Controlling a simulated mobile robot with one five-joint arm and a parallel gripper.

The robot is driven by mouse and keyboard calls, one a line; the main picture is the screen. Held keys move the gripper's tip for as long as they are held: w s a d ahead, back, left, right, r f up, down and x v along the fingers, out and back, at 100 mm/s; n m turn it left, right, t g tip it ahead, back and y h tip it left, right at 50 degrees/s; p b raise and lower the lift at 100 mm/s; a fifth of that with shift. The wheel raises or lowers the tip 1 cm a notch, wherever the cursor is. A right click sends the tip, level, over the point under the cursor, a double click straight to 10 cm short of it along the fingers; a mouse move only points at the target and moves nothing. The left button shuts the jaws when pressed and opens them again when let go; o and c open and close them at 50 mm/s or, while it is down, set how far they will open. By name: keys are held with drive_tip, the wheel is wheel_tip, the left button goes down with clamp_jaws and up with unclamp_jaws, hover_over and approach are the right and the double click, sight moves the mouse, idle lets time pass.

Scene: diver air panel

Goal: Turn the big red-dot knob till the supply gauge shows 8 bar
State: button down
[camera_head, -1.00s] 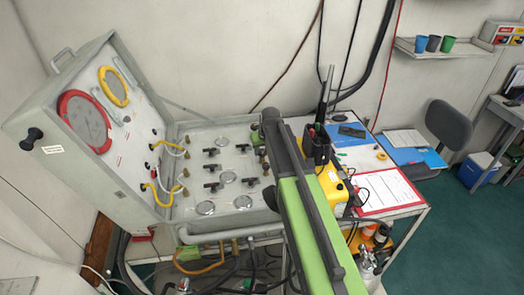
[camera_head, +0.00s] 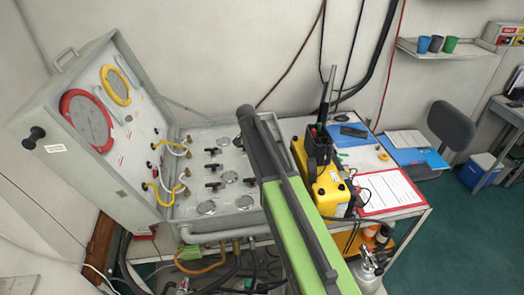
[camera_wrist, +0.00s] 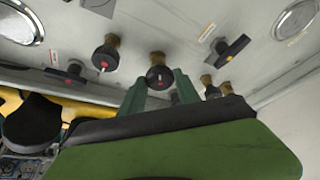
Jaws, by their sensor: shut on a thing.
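In the wrist view, a round black knob with a red dot (camera_wrist: 157,77) on a brass stem stands on the pale panel (camera_wrist: 150,18). My gripper (camera_wrist: 159,82) has its two green fingers on either side of this knob, shut on it. A smaller-looking black knob with a red dot (camera_wrist: 104,58) is to its left. In the head view, a large red-ringed gauge (camera_head: 87,120) and a yellow-ringed gauge (camera_head: 116,86) are on the raised lid. Neither reading is legible, and I cannot tell which is the supply gauge. My arm hides the gripper and held knob there.
Black T-handles flank the knobs in the wrist view, one red-dotted (camera_wrist: 72,72) and one yellow-dotted (camera_wrist: 231,47). Several small brass fittings are close right of my fingers. In the head view, yellow hoses (camera_head: 165,195) loop beside the lid, and a yellow box (camera_head: 325,190) stands right of my arm.

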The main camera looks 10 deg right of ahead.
drive_tip(key=m+g, duration=0.1)
drive_tip(key=m, duration=0.2)
drive_tip(key=m+g+h, duration=0.1)
drive_tip(key=m, duration=0.1)
drive_tip(key=shift+w+a+m, duration=0.1)
drive_tip(key=shift+w+m, duration=0.1)
drive_tip(key=shift+m, duration=0.2)
idle(0.4)
drive_tip(key=c, duration=0.9)
unclamp_jaws()
drive_tip(key=p+v, duration=1.6)
drive_tip(key=v, duration=0.1)
drive_tip(key=shift+w+r, duration=0.15)
drive_tip(key=shift+r, duration=0.05)
